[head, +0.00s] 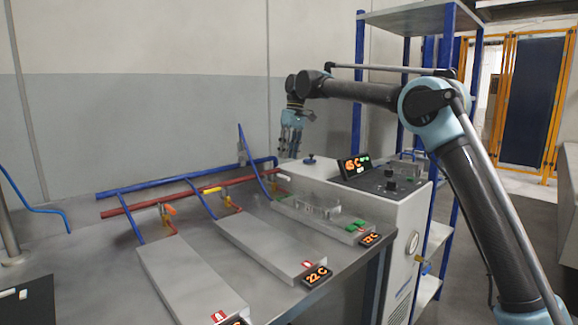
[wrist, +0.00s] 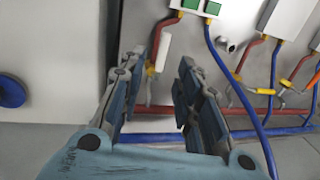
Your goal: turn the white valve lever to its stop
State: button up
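The white valve lever (wrist: 163,52) shows in the wrist view on a yellow fitting at the end of a short red pipe. It appears between the two fingers of my gripper (wrist: 170,70), beyond the tips. The fingers stand apart with nothing held, and I see no contact with the lever. In the head view my gripper (head: 291,146) points down above the back of the bench, over the right end of the pipes. The white lever (head: 283,177) is small there, near the red pipe's right end, below the gripper.
A blue pipe (head: 150,183) and a red pipe (head: 135,207) run along the back of the bench. An orange lever (head: 170,210) and a yellow lever (head: 211,190) sit on the other branches. A white cabinet with a control panel (head: 385,181) stands right. Space above the plates is free.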

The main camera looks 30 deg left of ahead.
jog(key=shift+w+d+r, duration=0.1)
jog(key=shift+w+r, duration=0.1)
jog(key=shift+r, duration=0.5)
jog(key=shift+w+r, duration=0.15)
jog(key=shift+r, duration=0.6)
jog(key=shift+w+d+r, duration=0.1)
jog(key=shift+w+r, duration=0.1)
jog(key=shift+r, duration=0.5)
jog(key=w+d+r+m+t, duration=0.15)
jog(key=w+d, duration=0.25)
jog(key=d, duration=1.2)
jog(key=w+d+m, duration=0.3)
jog(key=d, duration=1.3)
jog(key=s+d+f+m+t, duration=0.1)
jog(key=s+d+f+m, duration=0.15)
jog(key=d, duration=0.75)
jog(key=s+d+f+m, duration=0.1)
jog(key=s+d+f, duration=0.3)
jog(key=d, duration=0.7)
jog(key=s+d+f+m+t, duration=0.1)
jog(key=s+d+f+m, duration=0.2)
jog(key=s+d+f, duration=0.7)
jog(key=s+d+f+m, duration=0.3)
jog(key=s+d+f, duration=0.6)
jog(key=f, duration=0.7)
jog(key=s, duration=0.2)
jog(key=shift+s+d+t+h, duration=0.3)
jog(key=shift+s+d+t, duration=0.05)
